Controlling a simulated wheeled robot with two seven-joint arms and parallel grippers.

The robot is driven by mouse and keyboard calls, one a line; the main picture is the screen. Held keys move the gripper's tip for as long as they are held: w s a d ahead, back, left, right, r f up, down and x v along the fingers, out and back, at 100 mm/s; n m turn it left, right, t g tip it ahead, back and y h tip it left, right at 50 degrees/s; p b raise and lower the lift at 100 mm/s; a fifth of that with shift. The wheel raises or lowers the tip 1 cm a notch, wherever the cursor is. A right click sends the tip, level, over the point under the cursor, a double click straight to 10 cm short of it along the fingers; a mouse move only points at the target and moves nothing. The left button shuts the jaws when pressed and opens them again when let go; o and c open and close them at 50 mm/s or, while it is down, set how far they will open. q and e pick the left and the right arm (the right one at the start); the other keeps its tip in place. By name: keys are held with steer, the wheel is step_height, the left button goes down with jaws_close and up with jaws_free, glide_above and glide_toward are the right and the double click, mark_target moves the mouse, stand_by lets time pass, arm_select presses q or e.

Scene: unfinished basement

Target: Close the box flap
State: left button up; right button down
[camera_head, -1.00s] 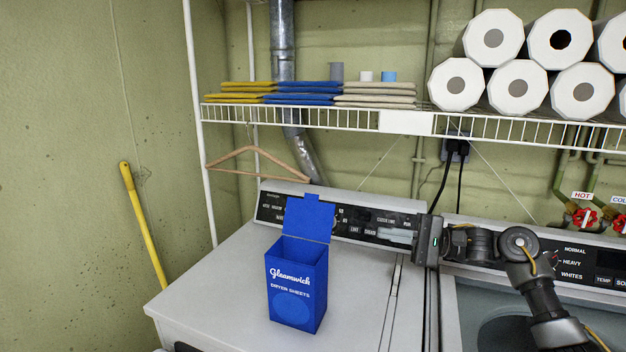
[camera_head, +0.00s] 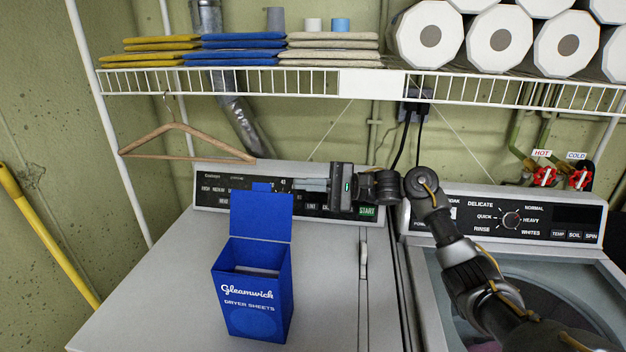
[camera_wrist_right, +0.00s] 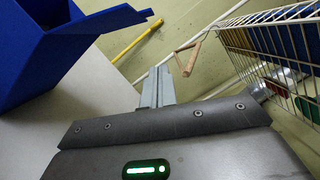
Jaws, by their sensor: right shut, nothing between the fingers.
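A blue dryer-sheets box (camera_head: 252,306) stands upright on the white machine top, its top open. Its flap (camera_head: 261,214) stands up from the back edge, with a small tab at the top. Something pale shows inside the box. My right gripper (camera_head: 284,184) is shut and empty, pointing left behind and right of the flap, near the control panel. In the right wrist view the shut fingers (camera_wrist_right: 157,88) point away, and the blue box (camera_wrist_right: 40,50) is at upper left, apart from them. My left gripper is not in view.
The white machine top (camera_head: 150,300) is clear around the box. A wire shelf (camera_head: 300,82) with folded cloths and paper rolls runs above. A wooden hanger (camera_head: 180,142) hangs from it. A washer (camera_head: 520,270) stands at right, a yellow pole (camera_head: 50,240) at left.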

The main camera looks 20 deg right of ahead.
mark_target(261, 212)
arm_select(q)
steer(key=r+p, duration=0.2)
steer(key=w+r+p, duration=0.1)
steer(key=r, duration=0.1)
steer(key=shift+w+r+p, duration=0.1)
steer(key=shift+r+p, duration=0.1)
steer(key=shift+p, duration=0.15)
arm_select(e)
steer(key=s+a+r, duration=0.1)
steer(key=a+r, duration=0.1)
steer(key=a, duration=0.5)
steer(key=shift+s+a+r, duration=0.25)
steer(key=shift+s+r, duration=0.05)
steer(key=shift+s, duration=0.05)
steer(key=shift+w+a, duration=0.1)
steer(key=shift+w, duration=0.05)
